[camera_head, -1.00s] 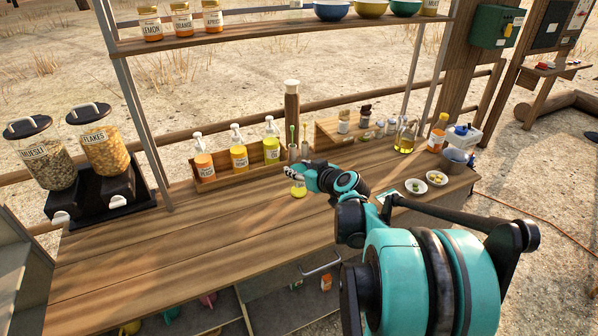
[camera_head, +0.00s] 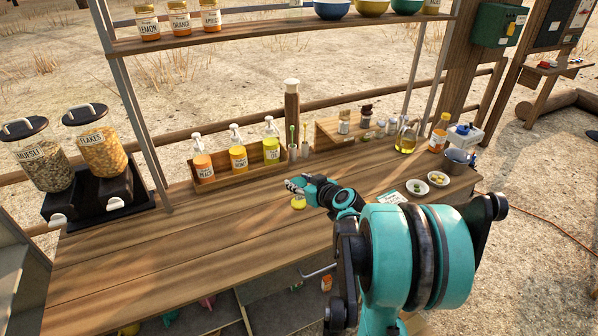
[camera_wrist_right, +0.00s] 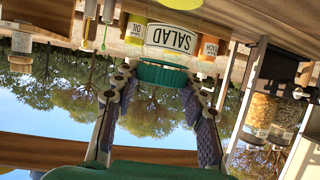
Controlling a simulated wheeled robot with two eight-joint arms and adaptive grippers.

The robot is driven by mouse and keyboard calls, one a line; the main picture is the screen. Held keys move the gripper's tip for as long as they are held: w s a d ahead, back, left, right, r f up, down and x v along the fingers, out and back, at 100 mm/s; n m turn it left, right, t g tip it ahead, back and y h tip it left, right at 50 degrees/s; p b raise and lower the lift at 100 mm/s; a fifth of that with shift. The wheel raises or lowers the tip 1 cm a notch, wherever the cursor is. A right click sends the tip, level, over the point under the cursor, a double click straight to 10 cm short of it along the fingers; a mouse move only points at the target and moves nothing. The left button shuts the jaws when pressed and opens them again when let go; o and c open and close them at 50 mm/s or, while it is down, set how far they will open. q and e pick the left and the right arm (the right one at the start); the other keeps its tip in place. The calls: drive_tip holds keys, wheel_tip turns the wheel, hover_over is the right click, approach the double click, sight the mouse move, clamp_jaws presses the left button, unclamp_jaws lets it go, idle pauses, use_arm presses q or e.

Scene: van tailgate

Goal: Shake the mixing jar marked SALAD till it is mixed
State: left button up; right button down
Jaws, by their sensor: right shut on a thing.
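The mixing jar marked SALAD (camera_wrist_right: 169,39) is between the fingers of my right gripper (camera_wrist_right: 158,85) in the right wrist view, which is upside down. Its green lid (camera_wrist_right: 162,75) lies between the fingers, and yellow content shows at the jar's far end. In the head view my right gripper (camera_head: 296,186) is shut on the jar, whose small yellow lower part (camera_head: 299,202) shows beneath the fingers above the counter. The fingers hide the rest there. I cannot tell its exact height or how mixed the content is. My left gripper is not in view.
Pump bottles (camera_head: 239,153) stand in a wooden rack (camera_head: 222,177) behind the gripper. Two small bowls (camera_head: 417,187) and an oil bottle (camera_head: 406,137) are at the right. Cereal dispensers (camera_head: 101,150) stand at the left. The counter's left and middle (camera_head: 190,240) are clear.

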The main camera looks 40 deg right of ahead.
drive_tip(key=shift+w+d+r, duration=0.15)
drive_tip(key=shift+d+r, duration=0.05)
drive_tip(key=shift+r, duration=0.3)
drive_tip(key=shift+w+d+r, duration=0.15)
drive_tip(key=shift+r, duration=0.35)
wheel_tip(320, 180, up, 4)
drive_tip(key=shift+s+a+r, duration=0.1)
drive_tip(key=shift+a, duration=0.05)
drive_tip(key=shift+s+a+r, duration=0.4)
drive_tip(key=shift+r, duration=0.15)
drive_tip(key=f, duration=0.3)
drive_tip(key=shift+s+a+f, duration=0.15)
drive_tip(key=shift+a+f, duration=0.05)
drive_tip(key=shift+f, duration=0.15)
drive_tip(key=f, duration=0.1)
drive_tip(key=d+f, duration=0.1)
drive_tip(key=w+f, duration=0.1)
drive_tip(key=f, duration=0.1)
drive_tip(key=shift+w+d, duration=0.1)
drive_tip(key=shift+d, duration=0.05)
drive_tip(key=shift+s+a+r, duration=0.4)
drive_tip(key=shift+a+r, duration=0.05)
drive_tip(key=shift+w+d+f, duration=0.2)
drive_tip(key=shift+d+f, duration=0.05)
drive_tip(key=shift+s+a+r, duration=0.1)
